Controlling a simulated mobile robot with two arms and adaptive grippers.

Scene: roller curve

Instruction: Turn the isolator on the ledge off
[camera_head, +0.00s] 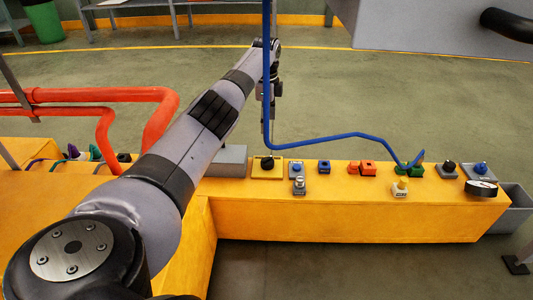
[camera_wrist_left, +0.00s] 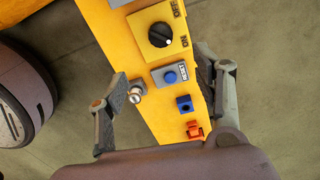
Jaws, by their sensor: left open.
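The isolator is a round black knob on a square yellow plate (camera_head: 267,165) on the orange ledge (camera_head: 350,220). The knob's white mark points to the lower right, towards the lower label. My right gripper is not in view.
A grey-plated blue button (camera_wrist_left: 170,76), a silver-topped switch (camera_head: 299,186), a blue block (camera_head: 324,166) and orange blocks (camera_head: 366,168) sit beside the isolator. A blue pipe (camera_head: 340,138) runs behind and above the ledge. Red pipes (camera_head: 90,96) stand left.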

